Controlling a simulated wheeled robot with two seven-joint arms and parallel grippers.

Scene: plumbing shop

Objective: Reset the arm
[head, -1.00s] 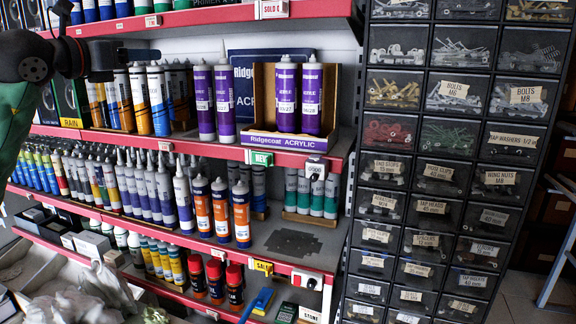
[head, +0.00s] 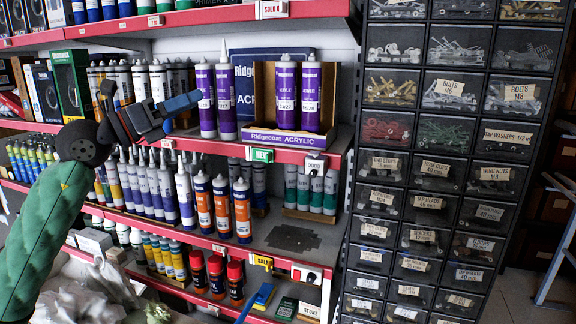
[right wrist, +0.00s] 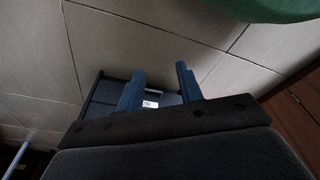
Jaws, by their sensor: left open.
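My left arm, with its green sleeve, comes in from the left in the head view. My left gripper (head: 184,103) is open and empty. It hangs in front of the shelving, left of the purple acrylic tubes (head: 226,100), and hides part of the tubes behind it. In the right wrist view my right gripper (right wrist: 161,82) has its two blue fingers apart, with nothing held between them. It points down over the floor.
Red-edged shelves (head: 240,145) hold rows of tubes close to my left arm. A black drawer cabinet (head: 440,150) with labelled bins stands to the right. Bare floor tiles (right wrist: 120,45) show in the right wrist view.

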